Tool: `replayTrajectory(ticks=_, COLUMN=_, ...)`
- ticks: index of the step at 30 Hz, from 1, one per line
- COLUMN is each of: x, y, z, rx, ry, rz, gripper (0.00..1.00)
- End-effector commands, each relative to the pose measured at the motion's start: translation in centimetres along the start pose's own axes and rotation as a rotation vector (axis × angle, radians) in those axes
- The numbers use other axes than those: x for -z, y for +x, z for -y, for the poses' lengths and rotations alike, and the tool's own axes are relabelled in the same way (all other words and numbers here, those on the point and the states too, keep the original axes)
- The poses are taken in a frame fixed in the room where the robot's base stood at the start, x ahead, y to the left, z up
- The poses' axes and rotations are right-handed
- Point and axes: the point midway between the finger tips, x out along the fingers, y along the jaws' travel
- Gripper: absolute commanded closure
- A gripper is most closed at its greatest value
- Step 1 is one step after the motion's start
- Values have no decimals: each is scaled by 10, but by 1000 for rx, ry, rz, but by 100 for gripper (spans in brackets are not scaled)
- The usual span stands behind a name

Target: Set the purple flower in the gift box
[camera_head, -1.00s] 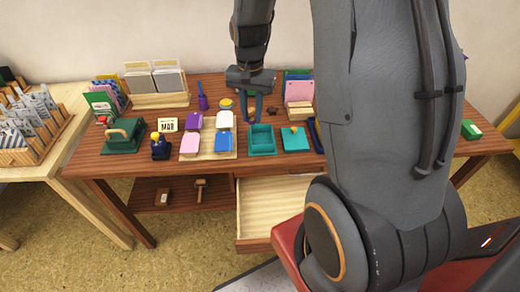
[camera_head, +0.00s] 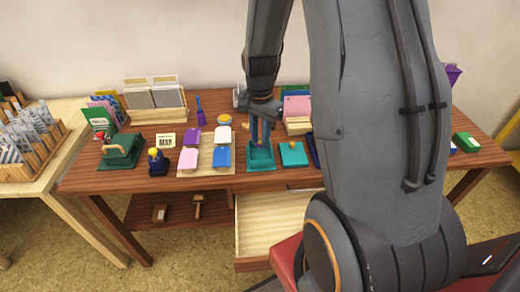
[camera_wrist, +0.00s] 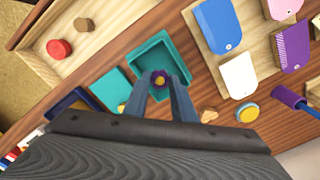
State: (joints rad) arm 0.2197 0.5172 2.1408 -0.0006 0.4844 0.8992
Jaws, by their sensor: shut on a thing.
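The gift box is an open teal box (camera_head: 262,168) on the brown table; its inside shows in the wrist view (camera_wrist: 150,58). A teal lid (camera_head: 293,154) with a small knob lies flat just right of it. My gripper (camera_head: 260,142) is over the box and also shows in the wrist view (camera_wrist: 160,90). It is shut on the purple flower (camera_wrist: 158,76), a small bloom with a yellow centre between the fingertips. The flower overlaps the box's opening in the wrist view; its height over the floor of the box cannot be told. Its stem is hidden.
A pale board (camera_head: 207,170) with purple, white, pink and blue tags lies left of the box. A dark blue long item (camera_head: 313,150) lies right of the lid. Card holders stand behind. An open drawer (camera_head: 265,225) juts out below the table's front edge.

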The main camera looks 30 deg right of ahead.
Motion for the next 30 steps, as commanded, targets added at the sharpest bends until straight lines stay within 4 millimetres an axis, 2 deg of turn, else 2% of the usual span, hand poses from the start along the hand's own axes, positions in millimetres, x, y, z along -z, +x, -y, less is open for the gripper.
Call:
replayTrajectory(ticks=15, x=0, y=51, z=0, rx=0, ry=-1, rz=0, gripper=96)
replayTrajectory(ticks=27, x=0, y=56, z=0, rx=0, ry=-1, rz=0, gripper=96)
replayTrajectory(ticks=28, x=0, y=56, z=0, rx=0, ry=-1, rz=0, gripper=75)
replayTrajectory(ticks=29, x=0, y=56, z=0, rx=1, ry=-1, rz=0, gripper=69)
replayTrajectory(ticks=30, x=0, y=56, z=0, rx=1, ry=-1, rz=0, gripper=68)
